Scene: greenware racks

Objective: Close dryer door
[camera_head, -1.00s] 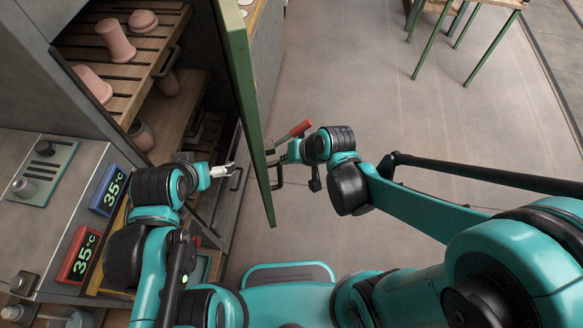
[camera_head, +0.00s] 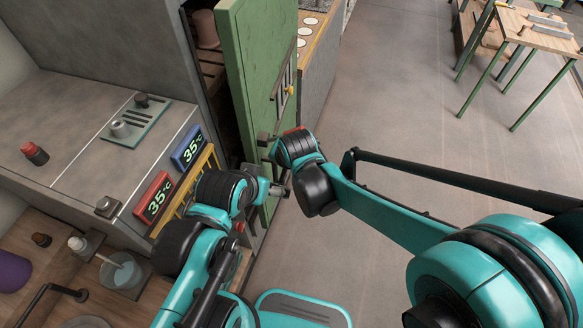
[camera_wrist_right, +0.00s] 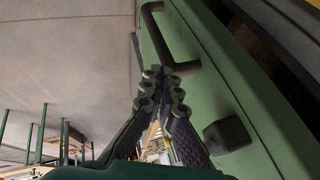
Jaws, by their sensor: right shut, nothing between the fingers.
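The green dryer door (camera_head: 258,70) stands partly open in the head view, with a narrow gap at its left into the dark dryer. In the right wrist view the door (camera_wrist_right: 235,95) fills the right side, with a dark bar handle (camera_wrist_right: 165,40) and a dark block (camera_wrist_right: 227,135) on its face. My right gripper (camera_wrist_right: 163,80) is shut and empty, its tips close to the handle; I cannot tell if they touch. In the head view its fingers are mostly hidden by the wrist. My left gripper (camera_head: 282,190) is near the door's lower end; its finger opening is unclear.
A grey counter with a blue display (camera_head: 188,147) and a red display (camera_head: 153,197) stands left of the door. A pinkish pot (camera_head: 205,30) shows inside the dryer. Wooden tables (camera_head: 540,30) stand at the far right; the floor between is clear.

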